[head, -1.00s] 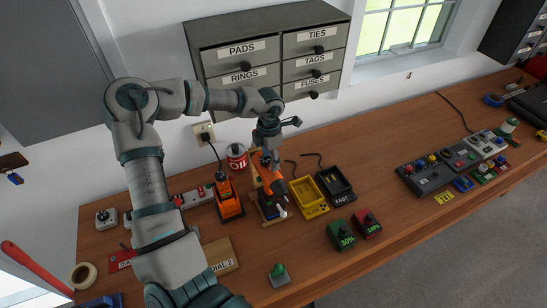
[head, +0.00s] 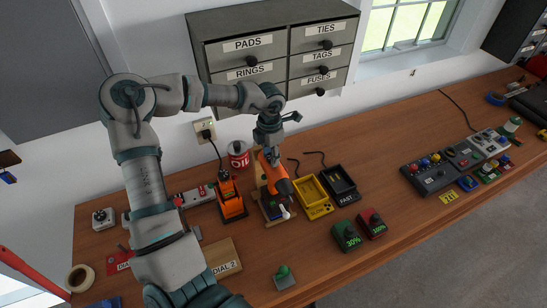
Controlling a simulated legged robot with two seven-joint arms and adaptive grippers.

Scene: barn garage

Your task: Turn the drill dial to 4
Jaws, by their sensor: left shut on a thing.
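The orange drill (head: 281,186) stands on a small dark stand with a wooden edge, near the middle of the workbench (head: 330,245). My left gripper (head: 269,153) reaches down from above and is shut on the top rear end of the drill. The fingers cover that part, so I cannot see the dial or read its number. A white-tipped piece (head: 285,212) shows at the drill's lower front. My right gripper is not in view.
An orange charger-like unit (head: 230,200) and a red OIL can (head: 238,155) stand left of the drill. Yellow (head: 314,207) and black (head: 351,200) trays sit close on its right. Green 30% (head: 347,240) and red (head: 372,224) boxes stand in front.

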